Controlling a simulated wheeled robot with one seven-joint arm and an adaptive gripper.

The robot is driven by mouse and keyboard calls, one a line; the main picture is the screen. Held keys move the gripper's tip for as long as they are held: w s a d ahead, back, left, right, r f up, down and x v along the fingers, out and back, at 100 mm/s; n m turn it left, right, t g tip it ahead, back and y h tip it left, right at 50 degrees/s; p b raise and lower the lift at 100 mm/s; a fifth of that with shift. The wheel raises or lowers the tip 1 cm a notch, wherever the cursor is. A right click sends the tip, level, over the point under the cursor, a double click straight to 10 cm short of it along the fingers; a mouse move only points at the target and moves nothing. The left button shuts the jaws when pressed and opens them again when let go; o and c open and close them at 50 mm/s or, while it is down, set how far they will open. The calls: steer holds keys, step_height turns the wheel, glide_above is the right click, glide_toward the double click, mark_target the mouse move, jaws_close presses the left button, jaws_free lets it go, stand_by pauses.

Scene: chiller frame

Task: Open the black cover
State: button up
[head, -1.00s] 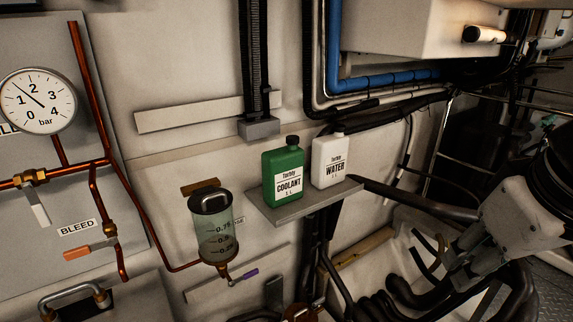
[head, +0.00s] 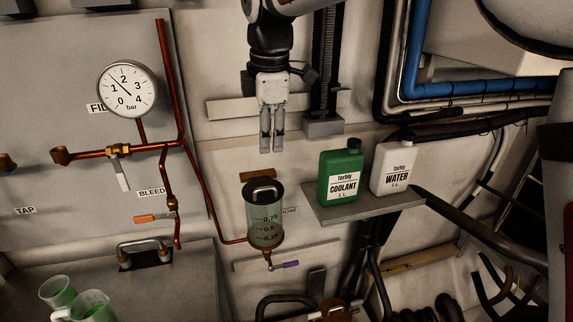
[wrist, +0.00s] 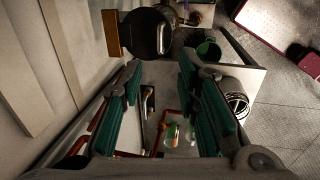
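The black cover (head: 263,188) sits on top of a clear cylindrical reservoir (head: 264,225) with level marks, fixed at the wall. A metal handle runs across the cover, which looks closed. In the wrist view the cover (wrist: 146,36) is a dark disc with its handle, beyond the fingertips at the top. My gripper (head: 271,150) hangs pointing down above the cover, clearly apart from it. In the wrist view my gripper (wrist: 160,66) is open, with nothing between its green pads.
A green coolant bottle (head: 341,176) and a white water bottle (head: 393,168) stand on a shelf (head: 368,207) right of the reservoir. Copper pipes (head: 186,110) and a pressure gauge (head: 128,89) are to the left. A purple-handled valve (head: 285,265) is below the reservoir.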

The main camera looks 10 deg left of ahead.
mark_target(270, 189)
steer(key=f, duration=0.4)
steer(key=w+f+p, duration=0.1)
steer(key=f, duration=0.4)
steer(key=w+a+f+p, duration=0.1)
steer(key=f, duration=0.3)
steer(key=shift+w+f, duration=0.2)
steer(key=shift+c, duration=0.6)
jaws_close()
